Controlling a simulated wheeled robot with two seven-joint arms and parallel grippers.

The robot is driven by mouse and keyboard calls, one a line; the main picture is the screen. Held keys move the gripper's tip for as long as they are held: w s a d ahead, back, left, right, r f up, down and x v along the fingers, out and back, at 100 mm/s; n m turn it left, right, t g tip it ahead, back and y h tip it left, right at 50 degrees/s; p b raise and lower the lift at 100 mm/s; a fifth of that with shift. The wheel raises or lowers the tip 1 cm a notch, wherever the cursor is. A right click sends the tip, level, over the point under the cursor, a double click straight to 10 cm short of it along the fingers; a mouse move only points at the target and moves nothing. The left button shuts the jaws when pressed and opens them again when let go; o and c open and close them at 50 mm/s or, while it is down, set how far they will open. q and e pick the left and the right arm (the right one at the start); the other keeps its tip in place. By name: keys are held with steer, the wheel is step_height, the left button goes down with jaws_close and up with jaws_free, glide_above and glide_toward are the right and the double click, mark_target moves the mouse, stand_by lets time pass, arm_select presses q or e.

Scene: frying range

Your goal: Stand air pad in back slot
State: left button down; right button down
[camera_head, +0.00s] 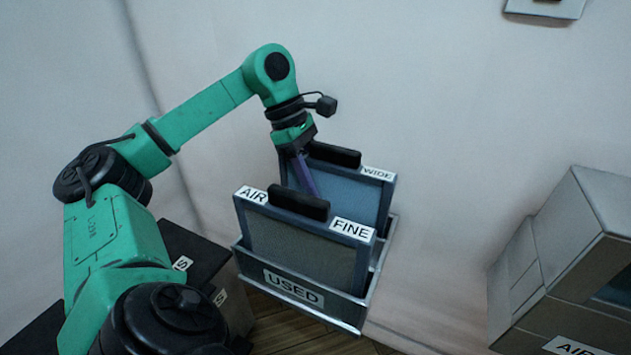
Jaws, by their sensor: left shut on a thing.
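A pad labelled WIDE (352,192), with a blue-grey face and a black handle, stands upright at the back of a grey metal rack labelled USED (292,286). My left gripper (306,175) is at the left end of its handle and is shut on it. A second pad labelled AIR and FINE (300,250) stands in the front of the rack, upright with its black handle on top. It hides the lower part of the back pad, so I cannot see how deep that one sits. My right gripper is not in view.
A metal cabinet (562,260) stands at the right, with a partly cut-off label. Dark boxes (195,255) with labels stand left of the rack, behind my left arm. A plain pale wall is behind. The space between rack and cabinet is free.

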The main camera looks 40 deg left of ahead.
arm_select(q)
steer(key=shift+c, duration=2.2)
jaws_free()
steer(key=p+v, duration=0.4)
steer(key=v, duration=0.3)
steer(key=p+v, duration=0.4)
steer(key=v, duration=0.3)
steer(key=shift+d+r, duration=0.1)
steer(key=shift+d, duration=0.1)
steer(key=shift+s+a+r+p, duration=0.1)
steer(key=shift+a+r+p, duration=0.15)
steer(key=shift+p, duration=0.1)
